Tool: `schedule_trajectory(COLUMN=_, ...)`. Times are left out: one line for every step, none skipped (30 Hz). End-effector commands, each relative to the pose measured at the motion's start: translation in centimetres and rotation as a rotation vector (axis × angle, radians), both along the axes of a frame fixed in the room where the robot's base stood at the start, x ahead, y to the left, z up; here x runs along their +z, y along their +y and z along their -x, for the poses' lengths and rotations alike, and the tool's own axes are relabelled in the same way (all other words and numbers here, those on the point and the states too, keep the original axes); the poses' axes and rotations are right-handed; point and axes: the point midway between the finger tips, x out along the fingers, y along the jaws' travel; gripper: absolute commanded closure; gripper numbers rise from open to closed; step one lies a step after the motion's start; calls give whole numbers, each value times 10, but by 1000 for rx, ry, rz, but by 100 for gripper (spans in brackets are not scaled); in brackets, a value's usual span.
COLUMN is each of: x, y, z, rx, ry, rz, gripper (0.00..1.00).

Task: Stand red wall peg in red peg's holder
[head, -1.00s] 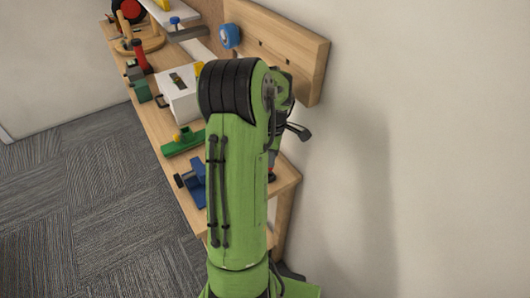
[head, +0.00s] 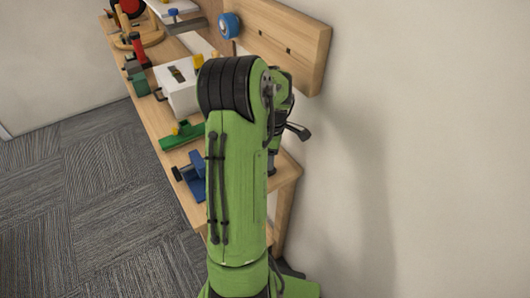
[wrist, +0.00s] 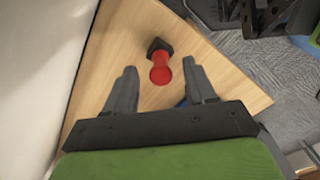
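In the wrist view a red peg-like piece (wrist: 160,73) with a rounded end stands out from a dark base (wrist: 159,46) on the wooden bench top. I cannot tell whether that base is a holder or part of the piece. My gripper (wrist: 159,68) is open, with one finger on each side of the red piece in the picture and neither seen touching it. In the head view my arm hides this piece and most of the gripper. Another upright red piece (head: 138,49) stands farther along the bench, by dark green blocks.
The bench (head: 285,182) runs along the wall. A blue vise (head: 194,177), a green tool (head: 182,137) and a white box (head: 178,95) stand left of my arm. A wooden board (head: 290,45) with a blue roll (head: 229,26) is above. Carpet (head: 100,200) lies open at left.

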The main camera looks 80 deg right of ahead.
Motion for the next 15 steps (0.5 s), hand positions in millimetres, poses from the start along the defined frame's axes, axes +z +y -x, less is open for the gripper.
schedule_trajectory(x=0, y=0, z=0, rx=0, ry=0, rz=0, gripper=44)
schedule_trajectory(x=0, y=0, z=0, rx=0, ry=0, rz=0, gripper=44)
schedule_trajectory(x=0, y=0, z=0, rx=0, ry=0, rz=0, gripper=44)
schedule_trajectory(x=0, y=0, z=0, rx=0, ry=0, rz=0, gripper=44)
schedule_trajectory(x=0, y=0, z=0, rx=0, ry=0, rz=0, gripper=44)
schedule_trajectory(x=0, y=0, z=0, rx=0, ry=0, rz=0, gripper=44)
schedule_trajectory(x=0, y=0, z=0, rx=0, ry=0, rz=0, gripper=44)
schedule_trajectory(x=2, y=0, z=0, rx=0, ry=0, rz=1, gripper=44)
schedule_trajectory(x=5, y=0, z=0, rx=0, ry=0, rz=2, gripper=44)
schedule_trajectory(x=9, y=-1, z=0, rx=0, ry=0, rz=3, gripper=44)
schedule_trajectory(x=14, y=-1, z=0, rx=0, ry=0, rz=5, gripper=44)
schedule_trajectory(x=23, y=-1, z=0, rx=0, ry=0, rz=4, gripper=44)
schedule_trajectory(x=31, y=-1, z=0, rx=0, ry=0, rz=6, gripper=44)
schedule_trajectory(x=40, y=-1, z=0, rx=0, ry=0, rz=6, gripper=44)
schedule_trajectory(x=52, y=-1, z=0, rx=-1, ry=0, rz=6, gripper=44)
